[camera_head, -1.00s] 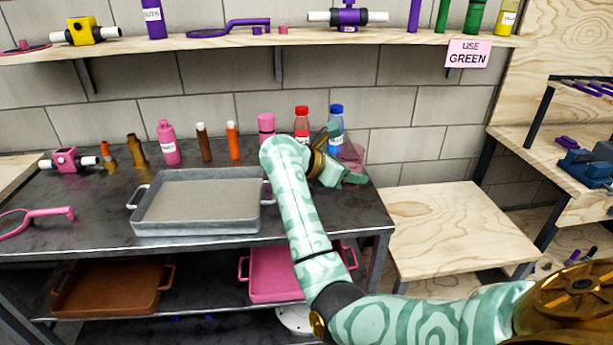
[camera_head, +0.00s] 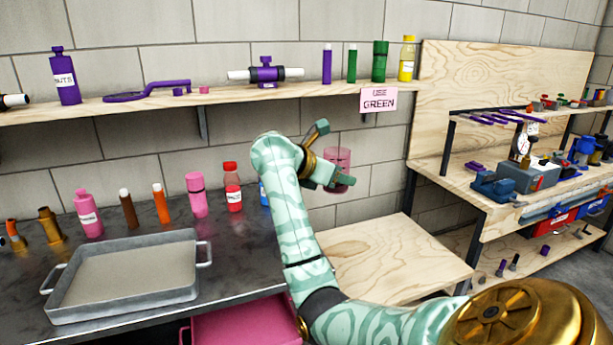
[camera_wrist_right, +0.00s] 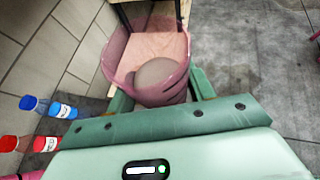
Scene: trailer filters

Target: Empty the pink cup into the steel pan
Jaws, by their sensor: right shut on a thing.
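The pink cup (camera_head: 340,158) is see-through and is held by my right gripper (camera_head: 325,162), in the air right of the bottles and above the low wooden table. In the right wrist view the cup (camera_wrist_right: 118,52) sits between the fingers of my right gripper (camera_wrist_right: 158,100), with a rounded greyish thing inside it. The cup looks about upright in the head view. The steel pan (camera_head: 62,272) is a grey tray with two handles on the dark bench at lower left, well left of the cup. It looks empty. My left gripper is not in view.
Several bottles and tubes stand behind the pan, among them a pink bottle (camera_head: 89,218), a red-capped bottle (camera_head: 232,188) and a partly hidden blue bottle (camera_head: 264,194). A shelf (camera_head: 230,97) runs above. The wooden table (camera_head: 385,262) at right is bare.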

